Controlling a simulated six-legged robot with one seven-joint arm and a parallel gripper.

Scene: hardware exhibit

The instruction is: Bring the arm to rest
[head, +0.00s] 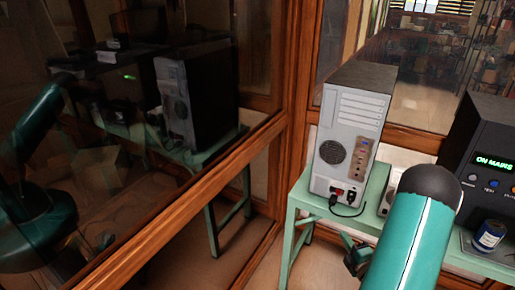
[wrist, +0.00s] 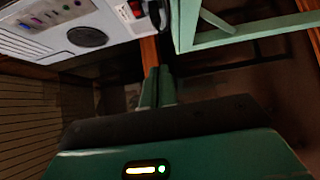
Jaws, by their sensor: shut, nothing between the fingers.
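My arm shows in the head view as a teal link with a black rounded cap, at the lower right. My gripper (head: 354,255) shows partly beside that link, low in front of the green table (head: 304,200). In the wrist view my gripper (wrist: 158,86) has its two green fingers together, with nothing between them. The fingers are apart from the grey computer tower (head: 348,135), which stands upright on the table. The tower also shows in the wrist view (wrist: 60,25), at the upper left. Part of the gripper is hidden in the head view.
A dark box with a lit "ON MAINS" display (head: 492,150) stands at the right, with a small blue-labelled can (head: 489,236) by it. A wood-framed glass panel (head: 130,230) with reflections fills the left. Table legs stand near the gripper. Some brown floor (head: 240,225) is clear.

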